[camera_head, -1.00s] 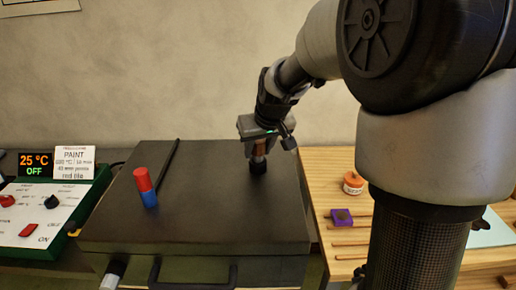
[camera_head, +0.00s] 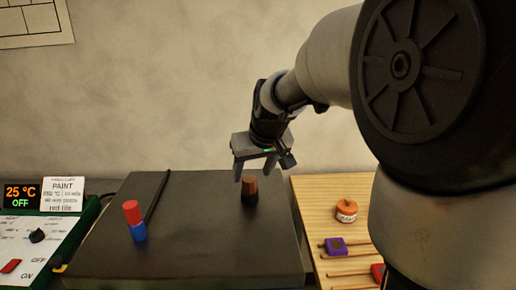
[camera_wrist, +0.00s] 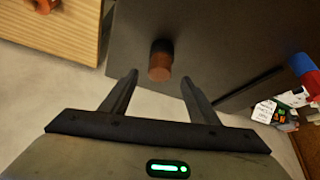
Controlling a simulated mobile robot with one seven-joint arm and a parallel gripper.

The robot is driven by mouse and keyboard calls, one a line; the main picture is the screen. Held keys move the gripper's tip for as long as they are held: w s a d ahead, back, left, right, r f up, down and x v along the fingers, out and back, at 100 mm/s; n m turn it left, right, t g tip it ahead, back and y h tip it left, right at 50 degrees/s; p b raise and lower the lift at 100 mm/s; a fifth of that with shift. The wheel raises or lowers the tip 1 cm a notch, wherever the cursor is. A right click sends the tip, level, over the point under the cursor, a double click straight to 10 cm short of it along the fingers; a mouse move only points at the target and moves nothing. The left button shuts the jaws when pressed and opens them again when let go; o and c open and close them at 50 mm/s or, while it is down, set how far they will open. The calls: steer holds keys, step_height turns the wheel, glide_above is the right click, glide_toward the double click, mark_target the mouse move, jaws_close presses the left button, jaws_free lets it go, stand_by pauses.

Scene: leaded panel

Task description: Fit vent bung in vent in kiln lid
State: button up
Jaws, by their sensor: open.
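The vent bung (camera_head: 250,189), brown on top and dark below, stands upright on the dark kiln lid (camera_head: 195,240), towards its right side. The vent itself is not visible; the bung covers that spot, and I cannot tell how deep it sits. My gripper (camera_head: 254,172) is open and empty, above the bung and apart from it. In the wrist view the bung (camera_wrist: 160,62) shows beyond the gap between the two spread fingers (camera_wrist: 160,78).
A red and blue cylinder (camera_head: 134,221) stands on the lid's left part, beside a long dark bar (camera_head: 157,197). A control panel (camera_head: 30,240) is at far left. A wooden table (camera_head: 312,205) at right bears an orange-lidded jar (camera_head: 346,211), a purple block (camera_head: 335,245) and thin rods.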

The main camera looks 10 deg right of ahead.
steer(key=v, duration=1.1)
steer(key=shift+s+r+p, duration=0.15)
steer(key=shift+r+p, duration=0.15)
